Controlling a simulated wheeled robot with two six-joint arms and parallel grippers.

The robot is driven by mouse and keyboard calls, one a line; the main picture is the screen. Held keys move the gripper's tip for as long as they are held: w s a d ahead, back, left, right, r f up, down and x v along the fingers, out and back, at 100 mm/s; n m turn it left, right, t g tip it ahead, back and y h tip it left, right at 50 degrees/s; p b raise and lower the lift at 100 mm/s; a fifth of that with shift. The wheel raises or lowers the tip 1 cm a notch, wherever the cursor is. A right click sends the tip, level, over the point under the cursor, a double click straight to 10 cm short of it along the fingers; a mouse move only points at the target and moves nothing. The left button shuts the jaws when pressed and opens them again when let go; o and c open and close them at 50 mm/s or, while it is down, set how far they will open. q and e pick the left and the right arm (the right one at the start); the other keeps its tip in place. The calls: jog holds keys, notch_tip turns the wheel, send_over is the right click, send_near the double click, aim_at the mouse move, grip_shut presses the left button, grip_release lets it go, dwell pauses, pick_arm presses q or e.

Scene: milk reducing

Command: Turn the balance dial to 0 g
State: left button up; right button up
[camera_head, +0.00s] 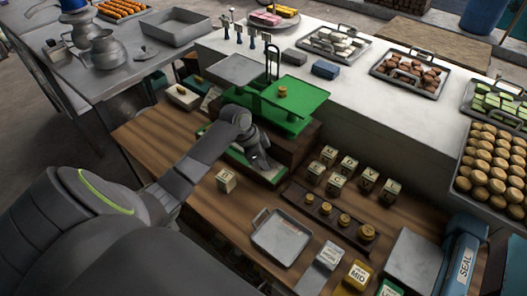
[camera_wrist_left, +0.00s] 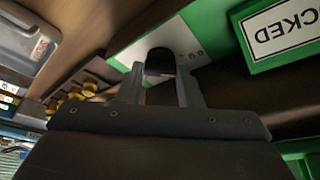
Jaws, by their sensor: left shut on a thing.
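The green balance (camera_head: 297,124) stands on a dark block at the back of the wooden bench. Its grey pan (camera_head: 237,68) is at the left, and its green right pan (camera_head: 310,98) carries a brass weight (camera_head: 282,91). My left gripper (camera_head: 262,161) is at the balance's front panel. In the left wrist view, the dark round dial (camera_wrist_left: 160,62) sits between the fingers of my left gripper (camera_wrist_left: 160,82), which is shut on it. The pale scale panel (camera_wrist_left: 128,57) shows around it, with marks too small to read. My right gripper is not in view.
A grey tray (camera_head: 281,238), a rack of brass weights (camera_head: 343,219) and several lettered cubes (camera_head: 348,166) lie right of my left arm. One cube (camera_head: 226,180) stands close to the arm. A green-framed sign (camera_wrist_left: 285,35) reads "CKED", upside down.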

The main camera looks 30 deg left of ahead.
pick_arm(q)
jog(key=shift+r+n+t+y+p, duration=0.1)
jog(key=shift+n+t+y+p, duration=0.25)
jog(key=shift+n+p, duration=0.7)
jog(key=shift+n, duration=0.25)
jog(key=o, duration=0.7)
jog(key=b+v, duration=0.3)
jog(key=v, duration=1.4)
jog(key=shift+d+r+b, duration=0.15)
jog(key=shift+d+b, duration=0.05)
jog(key=shift+b, duration=0.1)
